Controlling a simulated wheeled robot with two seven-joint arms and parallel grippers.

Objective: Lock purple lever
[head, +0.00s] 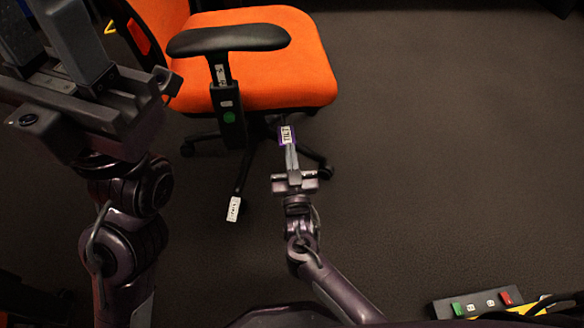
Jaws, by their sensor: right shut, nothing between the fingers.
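The purple lever (287,134) sticks out from under the orange chair seat, at its lower right. It has a purple end with a white label that seems to read TILT. My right gripper (291,157) is directly below it in the head view, with its fingers closed together and pointing at the lever. The fingertips are at or very near the label; I cannot tell whether they touch. Nothing shows between the fingers. My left gripper (42,45) is large in the upper left, near the camera, with its two fingers apart and empty, away from the lever.
The orange chair seat (265,62) has a black armrest (228,39) on the near side. A dark bar with a white label (233,208) extends left of my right gripper. A panel with green and red buttons (478,303) lies lower right.

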